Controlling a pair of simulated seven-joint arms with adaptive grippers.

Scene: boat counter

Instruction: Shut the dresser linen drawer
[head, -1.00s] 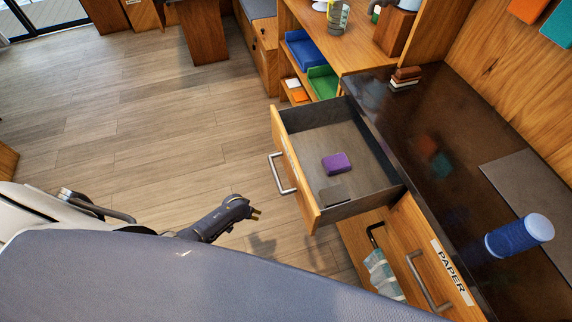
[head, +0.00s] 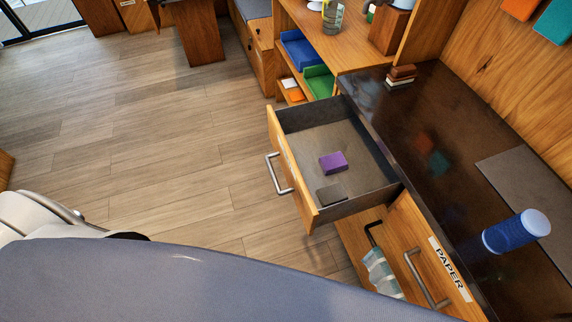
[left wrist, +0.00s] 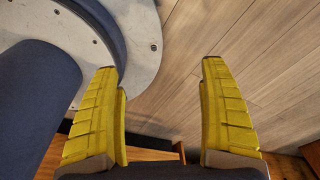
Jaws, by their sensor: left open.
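A wooden drawer (head: 293,172) stands pulled out from the counter in the head view. Its front faces left and carries a metal bar handle (head: 278,174); I cannot read any label on it. Inside lie a purple block (head: 333,162) and a dark flat item (head: 331,194). My left gripper (left wrist: 160,66) shows its two yellow ribbed fingers wide apart in the left wrist view, with nothing between them. It points at floor and parts of my body, and the drawer handle is not between the fingers. My left gripper is out of the head view. My right gripper is in neither view.
Below the open drawer is a wooden section labelled PAPER (head: 450,268), with striped cloth (head: 380,273) beside it. Blue (head: 302,50) and green (head: 320,82) trays sit on shelves. Floor left of the drawer is clear.

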